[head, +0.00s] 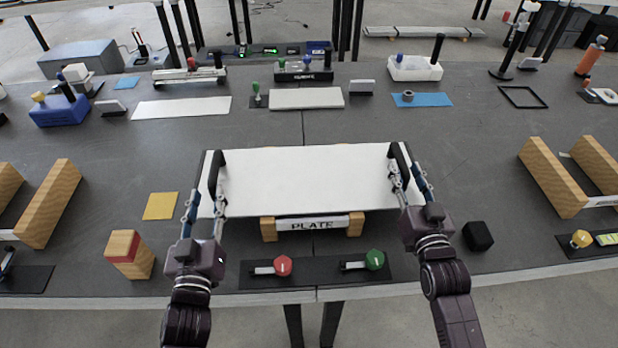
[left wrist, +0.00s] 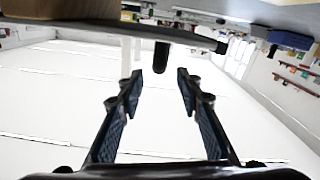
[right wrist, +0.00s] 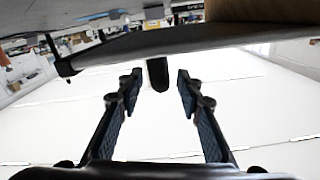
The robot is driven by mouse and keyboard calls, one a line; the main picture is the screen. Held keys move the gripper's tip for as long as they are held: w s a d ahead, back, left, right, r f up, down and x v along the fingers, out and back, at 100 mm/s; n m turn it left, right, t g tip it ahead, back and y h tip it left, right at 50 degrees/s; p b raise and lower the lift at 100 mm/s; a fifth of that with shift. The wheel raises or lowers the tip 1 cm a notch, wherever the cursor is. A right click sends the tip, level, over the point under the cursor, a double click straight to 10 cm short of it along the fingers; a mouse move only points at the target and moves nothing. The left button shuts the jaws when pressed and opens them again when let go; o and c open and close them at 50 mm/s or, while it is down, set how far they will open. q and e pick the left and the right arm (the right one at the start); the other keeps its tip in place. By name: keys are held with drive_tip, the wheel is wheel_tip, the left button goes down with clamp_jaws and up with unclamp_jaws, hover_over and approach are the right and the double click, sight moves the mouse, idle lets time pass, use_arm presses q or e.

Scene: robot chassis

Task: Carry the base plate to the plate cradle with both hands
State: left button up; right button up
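The base plate (head: 305,178) is a wide white panel with a dark edge and an upright black handle at each end. It lies level over the plate cradle (head: 268,229), whose wooden blocks and "PLATE" label (head: 312,224) show at its front edge. Most of the cradle is hidden underneath. My left gripper (head: 218,198) is open at the left handle (head: 216,172); in the left wrist view the handle (left wrist: 161,58) stands just beyond the parted fingertips. My right gripper (head: 402,180) is likewise open at the right handle (head: 399,158), also beyond the fingertips in the right wrist view (right wrist: 158,73).
A red knob (head: 283,266) and a green knob (head: 374,260) stand in front of the cradle. A wooden block with a red band (head: 130,254) is at left, a black cube (head: 478,236) at right. Wooden rails flank both sides. Parts and fixtures line the back.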

drive_tip(key=s, duration=0.9)
drive_tip(key=shift+s+d, duration=0.25)
drive_tip(key=shift+d, duration=0.2)
